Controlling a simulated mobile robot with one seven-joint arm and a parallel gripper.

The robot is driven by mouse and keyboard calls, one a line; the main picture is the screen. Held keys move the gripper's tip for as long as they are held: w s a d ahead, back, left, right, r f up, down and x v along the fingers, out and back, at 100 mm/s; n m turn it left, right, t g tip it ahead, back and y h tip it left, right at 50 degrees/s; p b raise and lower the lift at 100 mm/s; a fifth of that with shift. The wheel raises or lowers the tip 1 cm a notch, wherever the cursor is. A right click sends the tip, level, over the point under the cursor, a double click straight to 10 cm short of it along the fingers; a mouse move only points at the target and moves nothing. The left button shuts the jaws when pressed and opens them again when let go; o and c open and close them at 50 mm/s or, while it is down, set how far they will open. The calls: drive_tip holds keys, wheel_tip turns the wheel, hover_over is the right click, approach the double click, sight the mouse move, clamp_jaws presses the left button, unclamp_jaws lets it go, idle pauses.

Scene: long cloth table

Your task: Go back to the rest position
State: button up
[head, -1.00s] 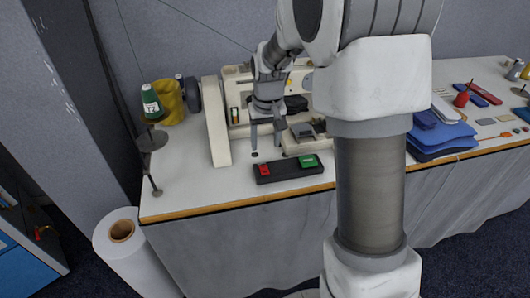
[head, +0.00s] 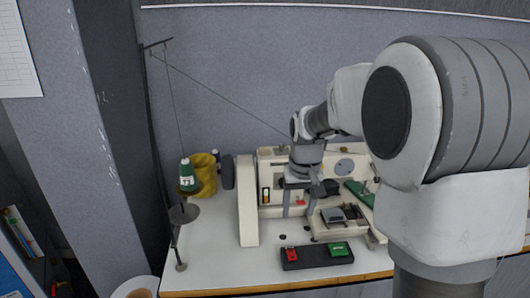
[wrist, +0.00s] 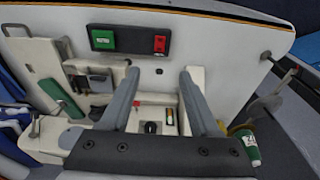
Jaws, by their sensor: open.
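My gripper (head: 299,203) is open and empty, fingers pointing down in front of the cream sewing machine (head: 248,200). In the wrist view my gripper (wrist: 160,85) shows its two grey fingers apart over the sewing machine (wrist: 35,60), with nothing between them. The black switch box (head: 317,262) with a red and a green button lies on the table in front of the machine. It also shows in the wrist view (wrist: 130,48), beyond the fingertips. My arm hides the right part of the table in the head view.
A green thread cone (head: 187,176) and a yellow container (head: 206,172) stand left of the machine, by a thin thread stand (head: 152,100). The white table top (head: 215,265) is clear at front left. A white roll (head: 136,288) stands at the lower left.

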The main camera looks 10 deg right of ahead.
drive_tip(key=s+r+t+p, duration=0.1)
drive_tip(key=s+r, duration=0.5)
drive_tip(key=s, duration=0.6)
drive_tip(key=s+r+t+p, duration=0.2)
drive_tip(key=s+r, duration=0.4)
drive_tip(key=s, duration=0.6)
drive_tip(key=shift+s+d+r+t, duration=0.15)
drive_tip(key=shift+r+t, duration=0.05)
drive_tip(key=shift+t, duration=0.3)
